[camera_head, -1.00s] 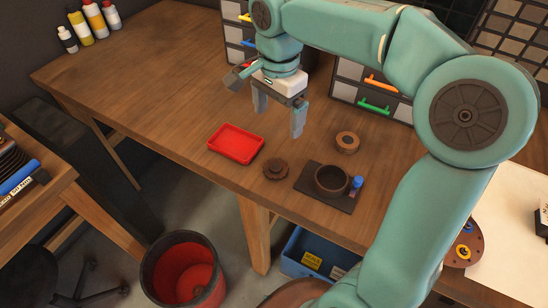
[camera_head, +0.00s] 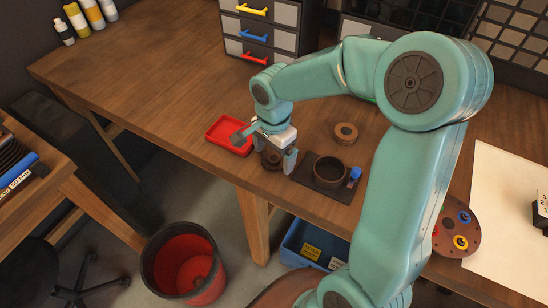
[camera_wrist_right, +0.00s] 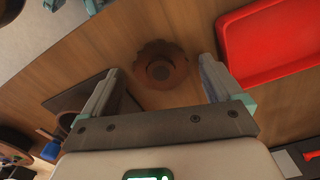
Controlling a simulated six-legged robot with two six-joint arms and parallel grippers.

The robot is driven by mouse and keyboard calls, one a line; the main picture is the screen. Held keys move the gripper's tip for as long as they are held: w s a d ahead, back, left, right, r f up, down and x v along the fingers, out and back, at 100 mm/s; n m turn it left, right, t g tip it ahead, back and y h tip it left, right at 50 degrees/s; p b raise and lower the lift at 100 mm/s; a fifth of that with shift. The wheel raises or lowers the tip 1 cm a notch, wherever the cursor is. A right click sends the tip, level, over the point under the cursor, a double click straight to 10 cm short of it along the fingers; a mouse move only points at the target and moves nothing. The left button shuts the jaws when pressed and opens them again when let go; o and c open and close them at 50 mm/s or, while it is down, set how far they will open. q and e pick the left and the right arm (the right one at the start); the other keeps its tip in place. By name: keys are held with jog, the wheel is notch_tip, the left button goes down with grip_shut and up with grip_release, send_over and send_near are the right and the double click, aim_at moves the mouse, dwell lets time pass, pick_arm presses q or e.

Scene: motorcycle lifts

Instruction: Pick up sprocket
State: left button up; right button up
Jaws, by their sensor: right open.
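The sprocket (camera_head: 271,158) is a small brown toothed disc with a hole in its middle, lying on the wooden bench near the front edge. My right gripper (camera_head: 274,164) is above it, fingers pointing down, and partly hides it in the head view. In the right wrist view the sprocket (camera_wrist_right: 161,66) lies on the wood ahead of the two open fingertips (camera_wrist_right: 160,72), roughly midway between them. The fingers look apart from it and hold nothing. My left gripper is not in view.
A red tray (camera_head: 222,138) is just left of the gripper. A dark plate (camera_head: 335,190) with a brown cup (camera_head: 329,170) and a blue-topped item (camera_head: 354,174) is on the right. A brown ring (camera_head: 345,133) lies behind. Drawers (camera_head: 262,28) stand at the back.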

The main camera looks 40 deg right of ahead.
jog(key=shift+d+f, duration=0.1)
jog(key=shift+f, duration=0.2)
jog(key=c, duration=1.3)
jog(key=shift+o, duration=0.2)
jog(key=shift+r, duration=0.1)
